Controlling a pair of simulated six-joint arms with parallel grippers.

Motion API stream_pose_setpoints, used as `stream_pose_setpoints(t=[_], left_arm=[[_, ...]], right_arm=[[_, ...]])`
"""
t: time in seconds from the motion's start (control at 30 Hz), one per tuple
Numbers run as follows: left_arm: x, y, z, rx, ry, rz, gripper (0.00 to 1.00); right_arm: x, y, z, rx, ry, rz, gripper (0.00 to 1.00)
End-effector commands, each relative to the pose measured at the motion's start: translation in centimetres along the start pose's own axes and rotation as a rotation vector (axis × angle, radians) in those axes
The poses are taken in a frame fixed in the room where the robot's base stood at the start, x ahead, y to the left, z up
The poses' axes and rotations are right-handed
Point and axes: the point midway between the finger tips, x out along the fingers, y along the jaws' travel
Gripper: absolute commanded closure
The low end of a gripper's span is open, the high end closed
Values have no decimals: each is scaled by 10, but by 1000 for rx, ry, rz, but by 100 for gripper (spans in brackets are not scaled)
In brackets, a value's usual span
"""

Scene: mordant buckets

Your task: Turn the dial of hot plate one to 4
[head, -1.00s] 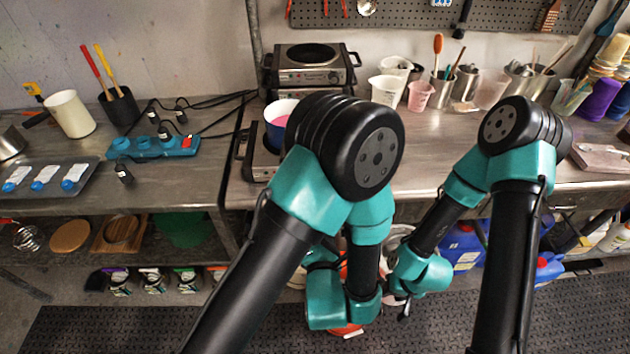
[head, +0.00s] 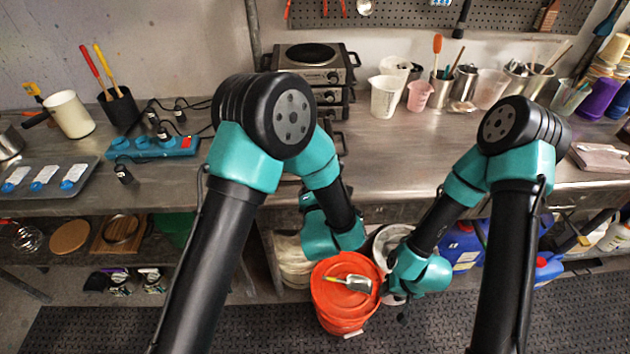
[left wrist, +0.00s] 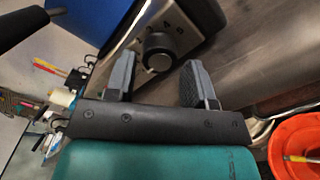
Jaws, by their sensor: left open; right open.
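The dial's exact setting is unclear. In the head view my left arm mostly hides this hot plate and its pot. My right gripper (head: 404,312) is open and empty, low in front of the bench, far from the dials.
A blue pot (left wrist: 85,15) stands on the hot plate. An orange bucket (head: 325,297) with a scoop on its lid is below the bench. A blue power strip (head: 155,147) lies left.

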Motion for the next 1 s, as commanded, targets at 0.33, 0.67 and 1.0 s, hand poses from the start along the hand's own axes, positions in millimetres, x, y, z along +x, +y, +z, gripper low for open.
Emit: stream_pose_setpoints(t=[0.33,0.67,1.0], left_arm=[[17,0,0,0,-1,0,51],[16,0,0,0,-1,0,68],[16,0,0,5,-1,0,85]], right_arm=[[0,0,0,0,0,0,57],[0,0,0,0,0,0,57],[0,0,0,0,0,0,57]])
